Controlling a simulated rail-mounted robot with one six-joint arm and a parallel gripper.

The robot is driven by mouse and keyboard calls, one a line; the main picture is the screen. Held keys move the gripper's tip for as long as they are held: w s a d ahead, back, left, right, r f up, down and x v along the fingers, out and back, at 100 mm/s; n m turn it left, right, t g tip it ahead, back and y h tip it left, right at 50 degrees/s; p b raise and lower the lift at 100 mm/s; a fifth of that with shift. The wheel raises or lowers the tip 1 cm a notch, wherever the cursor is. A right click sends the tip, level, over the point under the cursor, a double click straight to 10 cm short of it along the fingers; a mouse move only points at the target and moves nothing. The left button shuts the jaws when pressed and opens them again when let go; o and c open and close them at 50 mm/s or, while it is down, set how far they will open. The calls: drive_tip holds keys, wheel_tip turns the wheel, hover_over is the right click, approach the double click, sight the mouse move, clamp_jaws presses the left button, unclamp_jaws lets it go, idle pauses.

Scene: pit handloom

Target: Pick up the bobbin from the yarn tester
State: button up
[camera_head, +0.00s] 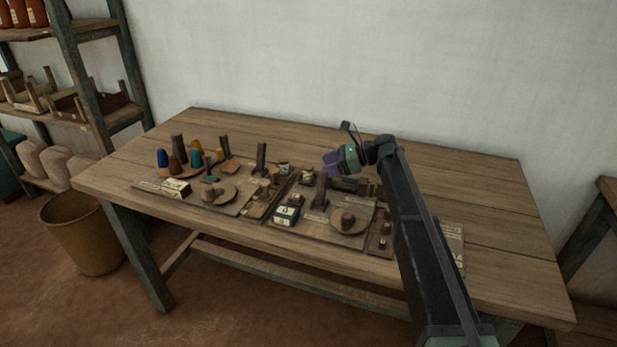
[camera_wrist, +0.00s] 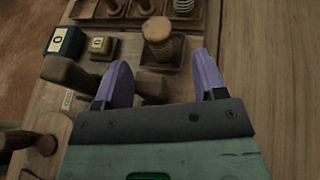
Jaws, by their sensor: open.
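My gripper (camera_head: 342,160) hangs above the back middle of the table, its two purple fingers spread. In the wrist view the gripper (camera_wrist: 162,72) is open, with nothing between its fingertips. Ahead of the fingertips, a pale brown, upright bobbin-like piece (camera_wrist: 158,35) with a round top and ridged lower part stands in a dark square tray. It is apart from the fingers. I cannot tell for certain whether it is the task's bobbin. The yarn tester appears to be among the wooden fixtures (camera_head: 348,221) on the table, but I cannot tell which one.
The wooden table (camera_head: 470,185) has bare room at its right. A dark blue box (camera_wrist: 65,41) and a small labelled block (camera_wrist: 101,46) stand left of the fingers. Colored cones (camera_head: 162,157) stand at the table's left. A bin (camera_head: 80,235) is on the floor.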

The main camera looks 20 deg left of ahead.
drive_tip(key=b+x, duration=0.1)
drive_tip(key=x, duration=0.4)
drive_tip(key=shift+f+b, duration=0.15)
drive_tip(key=shift+b, duration=0.25)
drive_tip(key=shift+d, duration=0.1)
drive_tip(key=shift+c, duration=0.3)
drive_tip(key=c, duration=0.9)
drive_tip(key=shift+c, duration=0.2)
wheel_tip(320, 180, up, 21)
drive_tip(key=p, duration=2)
drive_tip(key=shift+f, duration=0.25)
